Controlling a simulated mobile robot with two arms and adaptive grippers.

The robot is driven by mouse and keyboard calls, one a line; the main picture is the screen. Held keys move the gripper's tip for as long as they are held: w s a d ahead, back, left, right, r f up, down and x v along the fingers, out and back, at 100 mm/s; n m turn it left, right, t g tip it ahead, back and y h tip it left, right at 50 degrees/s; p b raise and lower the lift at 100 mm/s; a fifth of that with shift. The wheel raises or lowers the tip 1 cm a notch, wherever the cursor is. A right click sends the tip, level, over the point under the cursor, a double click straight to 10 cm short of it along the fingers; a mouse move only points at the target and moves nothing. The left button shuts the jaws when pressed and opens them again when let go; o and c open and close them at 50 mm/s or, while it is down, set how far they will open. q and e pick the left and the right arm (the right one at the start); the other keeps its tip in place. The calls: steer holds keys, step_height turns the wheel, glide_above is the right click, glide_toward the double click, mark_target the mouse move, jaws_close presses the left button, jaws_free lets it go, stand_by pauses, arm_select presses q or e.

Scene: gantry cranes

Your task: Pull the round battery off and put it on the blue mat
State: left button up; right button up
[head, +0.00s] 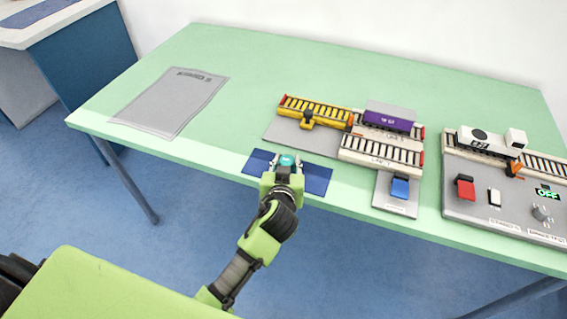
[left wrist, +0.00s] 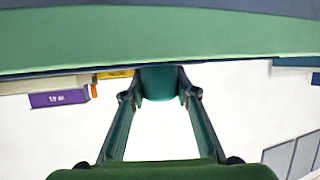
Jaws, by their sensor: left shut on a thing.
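The round battery (head: 288,159) is a small teal piece at the tip of my left gripper (head: 287,164) in the head view. It also shows between the fingertips in the left wrist view (left wrist: 158,83). My left gripper is shut on it. The gripper and battery are over the blue mat (head: 317,180) at the table's front edge; the gripper covers the mat's middle. I cannot tell whether the battery touches the mat. My right gripper is not in view.
A yellow track piece (head: 322,111), a purple wagon (head: 390,115) and a white track piece (head: 381,155) stand right of the mat. A grey control board (head: 474,210) with a white locomotive is further right. A grey sheet (head: 170,104) lies left. The green table (head: 240,90) is otherwise clear.

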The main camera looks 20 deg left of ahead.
arm_select(q)
steer(key=shift+f, duration=0.2)
steer(key=shift+s+d+r, duration=0.1)
steer(key=shift+s, duration=0.05)
steer(key=o, duration=1.2)
steer(key=shift+s+d, duration=0.1)
steer(key=shift+o, duration=0.2)
steer(key=v, duration=1.2)
steer(key=s+a+f+m+g+h, duration=0.25)
steer(key=s+f+g, duration=0.3)
steer(key=s, duration=0.45)
steer(key=s+a+f+m+g+h, duration=0.15)
steer(key=s+a+f+g, duration=0.35)
steer(key=s, duration=0.6)
step_height(320, 180, down, 28)
steer(key=s+d, duration=0.2)
steer(key=s+a+f+m+g+y, duration=0.1)
steer(key=s+a+f, duration=0.2)
steer(key=s+f, duration=1.3)
steer(key=shift+s+a+g, duration=0.2)
steer(key=shift+s+g, duration=0.15)
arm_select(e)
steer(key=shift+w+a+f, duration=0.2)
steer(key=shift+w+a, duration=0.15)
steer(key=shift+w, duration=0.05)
